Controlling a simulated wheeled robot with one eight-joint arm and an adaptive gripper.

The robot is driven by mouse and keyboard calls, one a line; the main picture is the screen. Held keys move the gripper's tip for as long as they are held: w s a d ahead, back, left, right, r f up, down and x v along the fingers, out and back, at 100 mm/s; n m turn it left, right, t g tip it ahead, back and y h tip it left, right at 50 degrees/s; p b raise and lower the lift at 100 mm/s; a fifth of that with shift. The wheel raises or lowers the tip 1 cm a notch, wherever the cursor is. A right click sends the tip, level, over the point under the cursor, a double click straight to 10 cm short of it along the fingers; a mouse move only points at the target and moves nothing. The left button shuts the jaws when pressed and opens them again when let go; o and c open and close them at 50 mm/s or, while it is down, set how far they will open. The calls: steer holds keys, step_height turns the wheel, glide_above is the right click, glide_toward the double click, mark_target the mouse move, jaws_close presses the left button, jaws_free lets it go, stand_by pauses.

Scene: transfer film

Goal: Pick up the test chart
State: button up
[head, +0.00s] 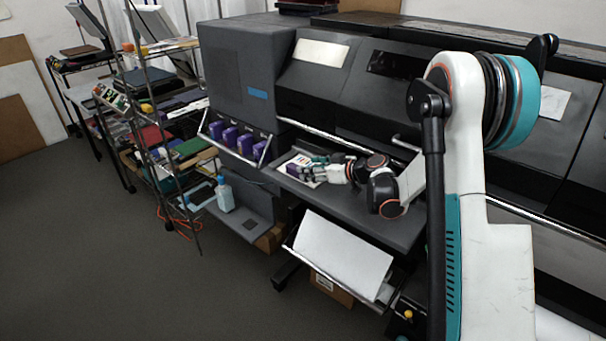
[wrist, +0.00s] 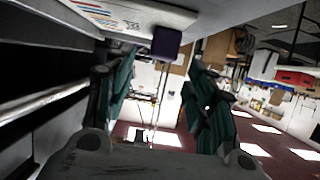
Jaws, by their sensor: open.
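The test chart (head: 299,160) is a white sheet with coloured marks, lying on the printer's grey front shelf. In the wrist view the chart (wrist: 112,17) shows at the top, with coloured stripes and small dark print. A small purple block (wrist: 166,42) is at the chart's edge in that view; in the head view it shows near the chart's left part (head: 292,169). My gripper (head: 313,168) is over the shelf at the chart's right side and hides part of it. In the wrist view its teal fingers (wrist: 160,92) are apart, with nothing clearly held between them. Contact with the chart cannot be told.
The large dark printer (head: 235,60) stands behind the shelf (head: 365,208). A rack of purple cartridges (head: 230,137) is left of the shelf. A blue bottle (head: 225,194) stands on a lower ledge. White paper (head: 340,252) hangs below. A wire shelf (head: 165,110) is cluttered; the left floor is clear.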

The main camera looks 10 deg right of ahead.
mark_target(289, 169)
steer(key=b+x, duration=0.2)
steer(key=x, duration=0.3)
steer(key=shift+w+a+f, duration=0.2)
steer(key=shift+f, duration=0.05)
steer(key=shift+r, duration=0.1)
jaws_close()
